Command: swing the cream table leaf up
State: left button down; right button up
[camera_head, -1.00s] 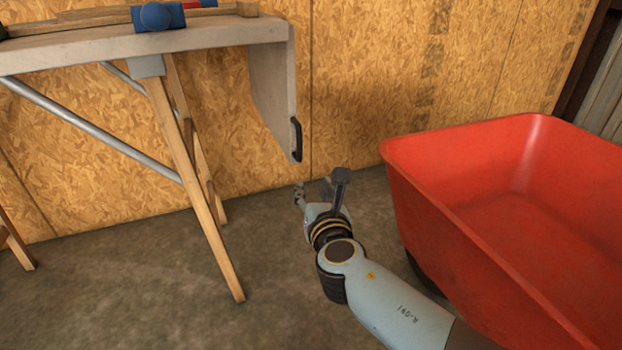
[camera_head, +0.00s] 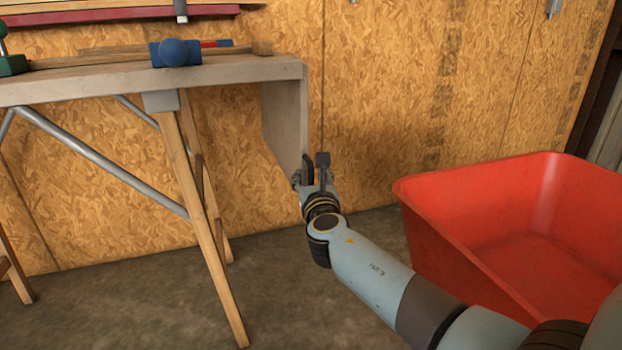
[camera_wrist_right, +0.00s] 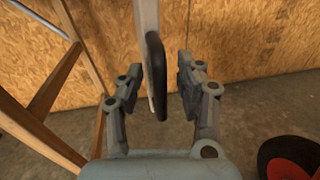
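The cream table leaf (camera_head: 286,122) hangs straight down from the right end of the table (camera_head: 120,78). A black handle (camera_head: 307,170) is on its outer face near the lower edge, partly hidden by my right gripper (camera_head: 315,180). In the right wrist view the leaf (camera_wrist_right: 145,45) is seen edge-on with the handle (camera_wrist_right: 157,75) on its right side. My right gripper (camera_wrist_right: 152,85) is open, with one finger on each side of the leaf's lower edge and handle. A gap shows between the right finger and the handle. My left gripper is not in view.
A red wheelbarrow tub (camera_head: 480,230) stands to the right, close to my right arm. A blue clamp-like object (camera_head: 176,52) and wooden pieces lie on the tabletop. Wooden trestle legs (camera_head: 205,225) stand left of the leaf. The board wall (camera_head: 390,100) is behind.

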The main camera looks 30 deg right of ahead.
grip_shut()
jog(key=shift+f, duration=0.1)
dwell(0.5)
